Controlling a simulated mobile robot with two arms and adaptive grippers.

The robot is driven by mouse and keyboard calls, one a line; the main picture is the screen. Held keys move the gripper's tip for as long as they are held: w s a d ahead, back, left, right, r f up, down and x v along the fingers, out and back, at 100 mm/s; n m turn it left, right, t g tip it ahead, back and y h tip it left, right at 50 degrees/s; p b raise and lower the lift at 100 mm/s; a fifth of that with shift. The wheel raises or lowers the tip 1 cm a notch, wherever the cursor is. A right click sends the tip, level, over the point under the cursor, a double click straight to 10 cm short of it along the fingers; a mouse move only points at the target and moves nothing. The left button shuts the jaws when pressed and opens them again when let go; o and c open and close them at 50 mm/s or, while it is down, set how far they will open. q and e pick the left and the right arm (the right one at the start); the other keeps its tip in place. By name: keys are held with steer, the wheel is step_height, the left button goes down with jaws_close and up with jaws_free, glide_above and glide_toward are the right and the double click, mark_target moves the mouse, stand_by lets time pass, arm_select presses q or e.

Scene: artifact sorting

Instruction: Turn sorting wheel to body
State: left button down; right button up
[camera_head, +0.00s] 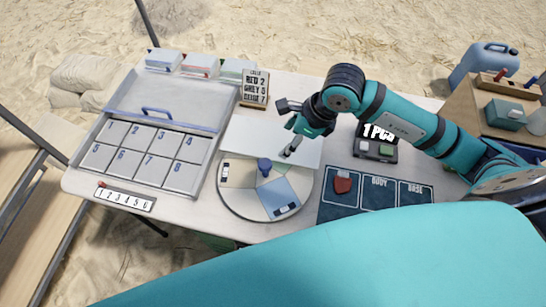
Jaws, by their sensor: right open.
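The sorting wheel (240,203) is a round pale disc on the table, with a blue knob (264,166) near its middle. One sector at its front right is blue, and small labels sit near its rim at the left and front right. My right gripper (287,128) is open and empty, behind and slightly right of the knob, with a fingertip over the wheel's back edge or the white sheet; I cannot tell its height. A dark blue mat (375,204) right of the wheel has fields, one marked BODY, and a red piece (342,185) on its left field. My left gripper is not in view.
A white sheet (245,138) lies behind the wheel. A numbered compartment tray (145,155) stands at the left, with a number strip (125,198) before it. A sign (255,85) stands behind, and a display scale (376,146) is at the right. My teal body covers the front.

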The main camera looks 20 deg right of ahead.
mark_target(266, 163)
steer(key=p+x, duration=0.3)
steer(key=x, duration=1.3)
steer(key=shift+a+f, duration=0.15)
steer(key=shift+a, duration=0.05)
steer(key=shift+c, duration=0.3)
jaws_close()
